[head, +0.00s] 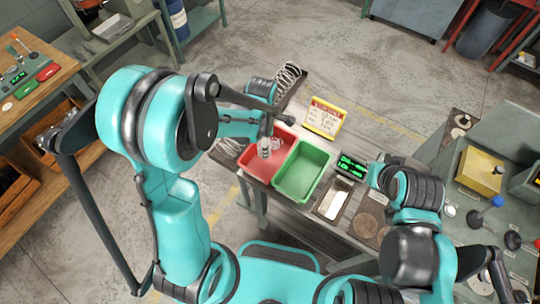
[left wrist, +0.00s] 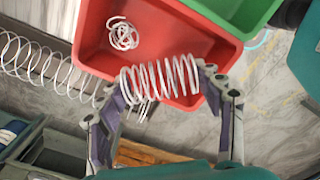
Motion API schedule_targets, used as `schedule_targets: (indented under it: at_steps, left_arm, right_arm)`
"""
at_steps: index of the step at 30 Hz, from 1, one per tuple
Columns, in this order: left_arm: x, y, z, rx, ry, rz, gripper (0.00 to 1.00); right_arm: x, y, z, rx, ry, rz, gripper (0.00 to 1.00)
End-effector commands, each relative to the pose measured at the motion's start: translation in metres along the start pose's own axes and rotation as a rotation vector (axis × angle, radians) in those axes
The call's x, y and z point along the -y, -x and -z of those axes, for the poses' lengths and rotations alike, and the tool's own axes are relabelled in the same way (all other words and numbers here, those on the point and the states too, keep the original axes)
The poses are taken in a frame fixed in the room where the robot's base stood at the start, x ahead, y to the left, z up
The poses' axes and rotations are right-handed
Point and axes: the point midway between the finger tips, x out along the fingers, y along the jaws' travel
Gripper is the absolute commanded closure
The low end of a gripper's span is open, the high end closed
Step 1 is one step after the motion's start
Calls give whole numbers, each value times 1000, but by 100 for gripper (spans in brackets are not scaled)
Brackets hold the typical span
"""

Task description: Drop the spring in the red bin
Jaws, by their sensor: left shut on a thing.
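A silver coil spring (left wrist: 160,79) is held crosswise between the fingers of my left gripper (left wrist: 158,92). In the head view the held spring (head: 264,148) shows below my left gripper (head: 266,132), over the red bin (head: 258,170). In the left wrist view the spring overlaps the wall of the red bin (left wrist: 90,45). Another small spring (left wrist: 123,34) lies inside that bin. My right arm's end (head: 378,175) is by the green display, right of the bins; its fingers are not clear.
A green bin (head: 303,172) stands against the red bin's right side. A yellow-framed sign (head: 325,117) stands behind them. Other coils lie at the bench's back (head: 288,78) and left of the bin (head: 229,147). A small tray (head: 333,202) and display (head: 352,166) are to the right.

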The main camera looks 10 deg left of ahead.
Motion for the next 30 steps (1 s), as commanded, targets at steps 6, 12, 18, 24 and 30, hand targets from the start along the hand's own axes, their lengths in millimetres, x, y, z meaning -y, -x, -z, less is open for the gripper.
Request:
schedule_targets:
  at_steps: [6, 12, 18, 24, 30]
  left_arm:
    - [0, -29, 0, 0, -1, 0, 67]
    - [0, -33, 0, 0, -1, 0, 67]
    - [0, -32, 0, 0, -1, 0, 21]
    - [0, -32, 0, 0, -1, 0, 10]
    - [0, -30, 0, 0, -1, 0, 10]
  right_arm:
    - [0, -18, -12, 0, 0, 0, 100]
    - [0, -19, -14, 0, 0, 0, 100]
    - [0, -18, -13, 0, 0, 0, 100]
    - [0, -18, -13, 0, 0, 0, 100]
    - [0, -19, -13, 0, 0, 0, 100]
